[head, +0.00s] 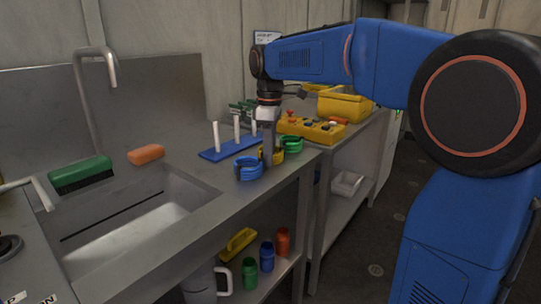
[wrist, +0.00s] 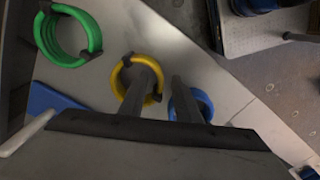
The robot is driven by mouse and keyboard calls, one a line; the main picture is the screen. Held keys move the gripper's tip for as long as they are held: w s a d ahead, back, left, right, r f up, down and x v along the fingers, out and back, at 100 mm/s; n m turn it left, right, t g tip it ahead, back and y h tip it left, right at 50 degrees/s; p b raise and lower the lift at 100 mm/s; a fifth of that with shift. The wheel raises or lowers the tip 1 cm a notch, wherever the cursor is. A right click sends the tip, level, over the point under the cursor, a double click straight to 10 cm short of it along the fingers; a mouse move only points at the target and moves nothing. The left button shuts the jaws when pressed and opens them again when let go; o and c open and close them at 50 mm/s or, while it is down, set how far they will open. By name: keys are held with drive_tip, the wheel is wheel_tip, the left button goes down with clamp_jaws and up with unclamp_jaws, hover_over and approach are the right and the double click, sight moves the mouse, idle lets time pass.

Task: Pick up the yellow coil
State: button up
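The yellow coil (head: 279,157) stands on the metal worktop between the blue coil (head: 249,172) and the green coil (head: 290,147). In the wrist view the yellow coil (wrist: 117,78) is a ring with dark ties. My gripper (head: 267,153) points down at it. In the wrist view my gripper (wrist: 161,88) is open: one finger shows over the ring's opening, the other outside its right side, near the blue coil (wrist: 203,101). The fingers hide part of the yellow and blue coils. Contact cannot be told. The green coil (wrist: 61,58) is apart at upper left.
A blue base with white pegs (head: 211,154) is behind the coils. A yellow control box (head: 312,129) and yellow toolbox (head: 344,105) stand to the right. The sink (head: 140,222) is at left, with a green brush (head: 80,173) and orange sponge (head: 146,155) behind it.

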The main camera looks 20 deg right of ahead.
clamp_jaws()
drive_tip(key=shift+r, duration=0.15)
